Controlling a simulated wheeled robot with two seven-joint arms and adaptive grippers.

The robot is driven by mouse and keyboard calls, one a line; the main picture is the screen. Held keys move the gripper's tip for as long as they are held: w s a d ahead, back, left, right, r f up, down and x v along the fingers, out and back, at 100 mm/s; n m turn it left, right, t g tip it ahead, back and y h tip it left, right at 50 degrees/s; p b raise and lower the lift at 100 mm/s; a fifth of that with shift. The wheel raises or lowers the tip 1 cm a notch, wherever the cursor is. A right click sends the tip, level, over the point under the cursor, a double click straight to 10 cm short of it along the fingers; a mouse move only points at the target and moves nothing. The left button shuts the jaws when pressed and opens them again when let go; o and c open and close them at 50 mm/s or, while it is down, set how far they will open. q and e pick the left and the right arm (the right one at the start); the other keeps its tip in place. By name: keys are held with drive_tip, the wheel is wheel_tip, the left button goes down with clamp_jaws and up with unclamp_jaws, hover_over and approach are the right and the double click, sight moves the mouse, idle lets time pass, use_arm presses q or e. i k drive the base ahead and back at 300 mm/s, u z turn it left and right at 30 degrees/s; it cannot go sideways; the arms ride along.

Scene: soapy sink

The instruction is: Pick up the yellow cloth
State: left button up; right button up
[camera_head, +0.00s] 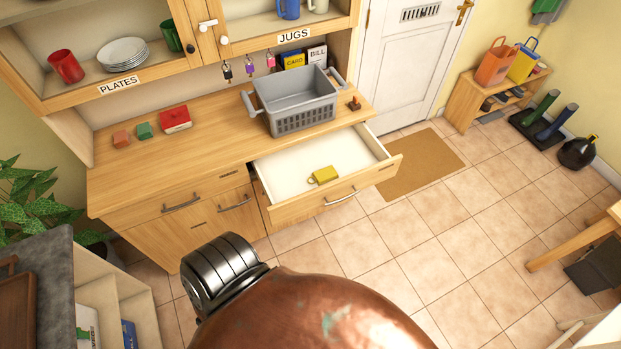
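I see no thing that is clearly a yellow cloth. A small yellow object (325,175) with a loop at its left end lies in the open drawer (284,165), near the drawer's front; it looks more like a solid block than cloth. Neither of my grippers shows in the head view. A large copper-brown rounded form with a teal patch and a dark ribbed cylinder fill the bottom middle, close to the camera. They hide the floor behind them, and I cannot tell what they are.
A grey basket (305,118) stands on the wooden counter (215,130) behind the drawer. A red box (175,119) and small blocks are left of it. Orange (494,66) and yellow (523,64) containers stand on a low bench.

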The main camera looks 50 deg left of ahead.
sight(325, 176)
drive_tip(key=u, duration=0.85)
drive_tip(key=i, duration=0.35)
